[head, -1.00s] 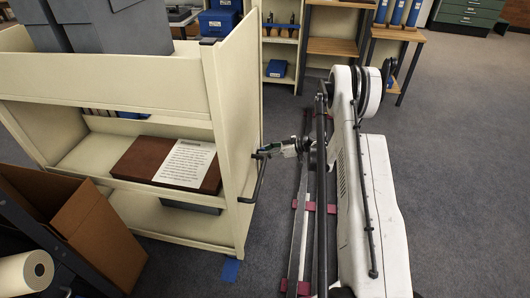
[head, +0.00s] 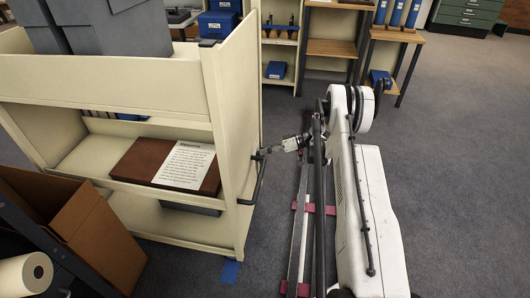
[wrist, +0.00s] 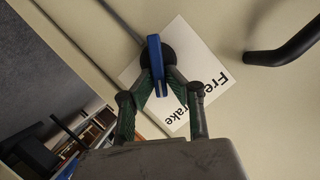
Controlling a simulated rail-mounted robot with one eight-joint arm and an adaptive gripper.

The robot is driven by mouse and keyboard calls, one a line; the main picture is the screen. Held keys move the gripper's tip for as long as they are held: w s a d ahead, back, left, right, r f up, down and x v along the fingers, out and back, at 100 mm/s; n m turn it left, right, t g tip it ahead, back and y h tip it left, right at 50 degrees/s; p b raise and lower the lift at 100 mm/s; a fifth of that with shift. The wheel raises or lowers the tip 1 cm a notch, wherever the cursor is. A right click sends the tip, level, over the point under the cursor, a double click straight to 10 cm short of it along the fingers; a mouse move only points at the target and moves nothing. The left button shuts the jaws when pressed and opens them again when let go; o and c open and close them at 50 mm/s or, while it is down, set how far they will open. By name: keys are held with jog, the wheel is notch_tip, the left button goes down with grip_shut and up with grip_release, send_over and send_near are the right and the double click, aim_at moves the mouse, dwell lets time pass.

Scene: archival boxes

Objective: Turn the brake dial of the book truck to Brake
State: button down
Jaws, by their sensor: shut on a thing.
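The brake dial is a blue bar-shaped knob (wrist: 155,58) on a black round hub, in the wrist view. It sits on a white label plate (wrist: 204,64) fixed to the cream end panel of the book truck (head: 232,110). The label reads "Free" at the right and "...rake" lower down, partly covered by a finger. My gripper (wrist: 160,82) has its green-sided fingers closed on either side of the knob. In the head view my gripper (head: 274,149) reaches the truck's end panel from the right; the dial is too small to make out there.
A black handle bar (wrist: 287,45) stands out from the panel right of the dial; it also shows in the head view (head: 259,180). The truck holds grey boxes (head: 118,28) and a brown box (head: 135,163). Open carpet lies right of my arm.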

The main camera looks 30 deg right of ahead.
jog(key=shift+a, duration=0.1)
dwell(0.3)
jog(key=c, duration=1.8)
grip_release()
jog(key=shift+f, duration=0.1)
jog(key=shift+o, duration=0.2)
jog(key=v, duration=1.2)
jog(key=shift+w, duration=0.15)
